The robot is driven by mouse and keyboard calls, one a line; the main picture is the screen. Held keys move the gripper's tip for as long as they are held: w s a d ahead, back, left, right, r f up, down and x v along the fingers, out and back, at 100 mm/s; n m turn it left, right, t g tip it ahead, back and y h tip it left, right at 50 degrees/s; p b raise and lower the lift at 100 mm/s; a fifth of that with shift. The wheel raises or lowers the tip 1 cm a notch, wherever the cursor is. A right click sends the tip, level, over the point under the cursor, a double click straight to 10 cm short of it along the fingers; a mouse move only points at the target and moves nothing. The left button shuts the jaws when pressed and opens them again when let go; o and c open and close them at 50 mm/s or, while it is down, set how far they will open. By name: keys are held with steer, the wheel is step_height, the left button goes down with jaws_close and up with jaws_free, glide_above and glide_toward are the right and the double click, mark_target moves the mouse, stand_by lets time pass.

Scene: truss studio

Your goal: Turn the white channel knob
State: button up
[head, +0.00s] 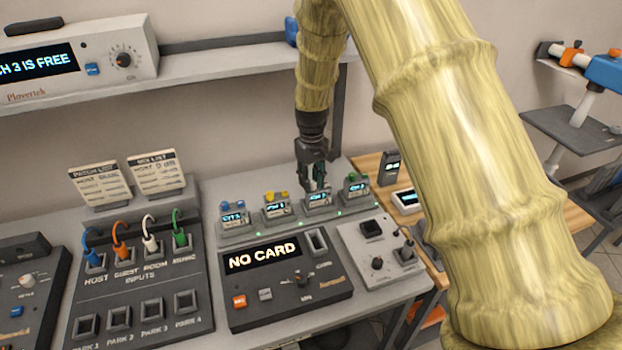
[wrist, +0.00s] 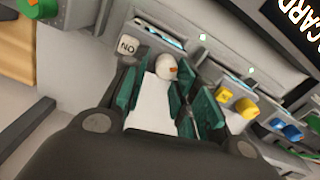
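The white channel knob (wrist: 166,66), with a small orange mark, shows in the wrist view just beyond and between my fingertips. In the head view my gripper covers it; its small unit with a lit display (head: 318,200) stands third from the left in a row. My gripper (head: 316,184) points down over that unit. In the wrist view its teal-padded fingers (wrist: 162,84) are apart, with a pale surface visible between them. I see no clear contact with the knob.
Neighbouring units carry yellow (head: 277,196) and green (head: 357,178) knobs close on either side; a blue one (head: 232,206) is farther left. A console reading NO CARD (head: 290,300) lies in front. A patch panel (head: 140,285) with coloured plugs stands left.

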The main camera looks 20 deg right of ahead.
steer(key=shift+s+r, duration=0.15)
steer(key=shift+s, duration=0.4)
steer(key=shift+s+r, duration=0.4)
steer(key=shift+s, duration=0.1)
steer(key=shift+w+f, duration=0.6)
steer(key=c, duration=0.4)
jaws_close()
steer(key=shift+s+r, duration=0.25)
steer(key=shift+w+f, duration=0.15)
steer(key=shift+w, duration=0.05)
steer(key=shift+m, duration=0.3)
